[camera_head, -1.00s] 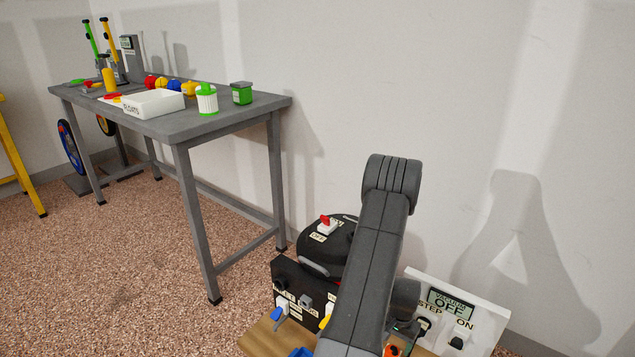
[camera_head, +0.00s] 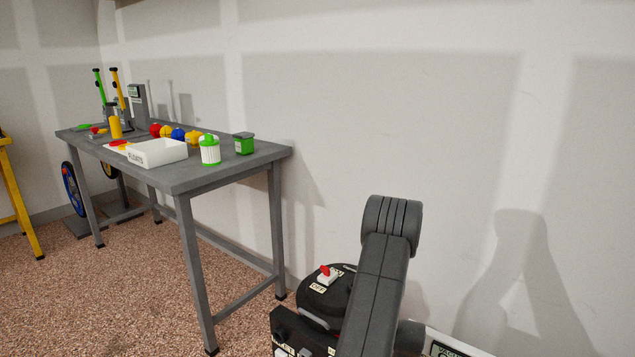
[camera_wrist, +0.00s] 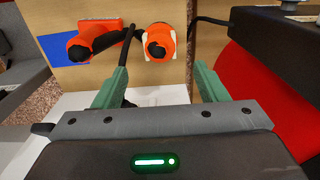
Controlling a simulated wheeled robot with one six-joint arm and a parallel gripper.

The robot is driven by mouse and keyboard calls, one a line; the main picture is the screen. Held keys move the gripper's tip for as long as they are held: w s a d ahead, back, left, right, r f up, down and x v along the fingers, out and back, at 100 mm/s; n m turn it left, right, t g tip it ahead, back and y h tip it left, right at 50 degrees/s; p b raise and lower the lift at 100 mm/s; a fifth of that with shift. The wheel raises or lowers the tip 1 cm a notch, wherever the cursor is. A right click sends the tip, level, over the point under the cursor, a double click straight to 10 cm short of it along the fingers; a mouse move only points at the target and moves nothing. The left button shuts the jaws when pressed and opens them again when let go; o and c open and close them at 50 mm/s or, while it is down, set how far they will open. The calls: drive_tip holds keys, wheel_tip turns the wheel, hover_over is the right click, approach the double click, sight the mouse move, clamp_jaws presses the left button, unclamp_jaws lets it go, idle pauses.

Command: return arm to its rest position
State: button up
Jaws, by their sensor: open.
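My gripper (camera_wrist: 162,76) shows in the wrist view with its two green fingers spread apart and nothing between them. Beyond the fingertips, two orange and black parts sit on a wooden board (camera_wrist: 118,14): one at the left (camera_wrist: 95,40), over a blue patch, and one (camera_wrist: 160,40) nearer the middle. My gripper is out of sight there.
A black round unit with a red switch (camera_head: 325,271) stands close beside my arm. The wall lies behind.

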wheel_tip(320, 180, down, 9)
drive_tip(key=b, duration=0.5)
drive_tip(key=shift+r, duration=0.15)
drive_tip(key=shift+s, duration=0.1)
